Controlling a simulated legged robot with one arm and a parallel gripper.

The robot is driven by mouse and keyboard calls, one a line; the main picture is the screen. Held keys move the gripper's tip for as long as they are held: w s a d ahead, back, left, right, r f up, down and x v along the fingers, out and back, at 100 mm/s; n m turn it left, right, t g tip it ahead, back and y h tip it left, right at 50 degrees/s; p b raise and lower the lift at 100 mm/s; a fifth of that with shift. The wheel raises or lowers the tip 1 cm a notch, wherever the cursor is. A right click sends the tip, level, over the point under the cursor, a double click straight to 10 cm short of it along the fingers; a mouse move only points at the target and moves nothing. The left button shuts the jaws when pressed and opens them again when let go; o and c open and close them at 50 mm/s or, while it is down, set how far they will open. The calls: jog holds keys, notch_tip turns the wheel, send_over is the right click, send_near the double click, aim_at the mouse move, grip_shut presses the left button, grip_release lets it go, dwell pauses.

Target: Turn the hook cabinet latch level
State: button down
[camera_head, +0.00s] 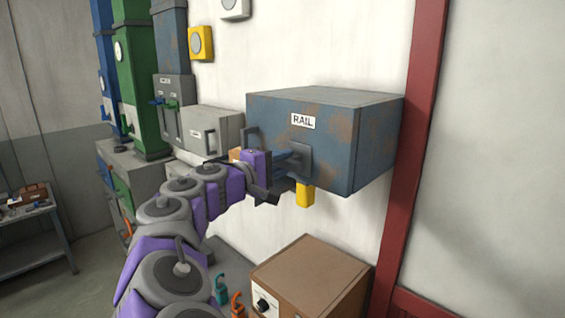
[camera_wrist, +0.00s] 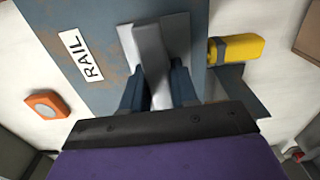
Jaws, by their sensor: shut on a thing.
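My gripper (camera_head: 287,162) is at the front of a rusty blue-grey cabinet (camera_head: 340,155) labelled RAIL. The cabinet also fills the upper left middle of the wrist view (camera_wrist: 110,18). Its latch has a grey plate (camera_head: 301,158) and a grey lever. In the wrist view the lever (camera_wrist: 152,60) lies between my two dark blue fingers (camera_wrist: 155,92), and they are shut on it. In the head view my gripper hides most of the lever, so its exact tilt is unclear. I cannot read a "hook" label on any cabinet.
A yellow block (camera_head: 305,194) is just below the latch. A smaller grey cabinet (camera_head: 215,127) with a handle hangs to the left. A brown box (camera_head: 315,278) with a knob stands below. A dark red post (camera_head: 410,150) rises to the right of the RAIL cabinet.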

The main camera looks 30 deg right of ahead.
jog(key=c, duration=1.3)
grip_release()
jog(key=shift+f, duration=0.15)
jog(key=shift+c, duration=0.2)
jog(key=o, duration=0.4)
jog(key=shift+w+a, duration=0.1)
jog(key=shift+w, duration=0.2)
jog(key=shift+s+a, duration=0.2)
jog(key=shift+s, duration=0.05)
jog(key=b+v, duration=0.3)
jog(key=v, duration=1.4)
jog(key=shift+w+a+b, duration=0.1)
jog(key=shift+w+b, duration=0.05)
jog(key=shift+b, duration=0.2)
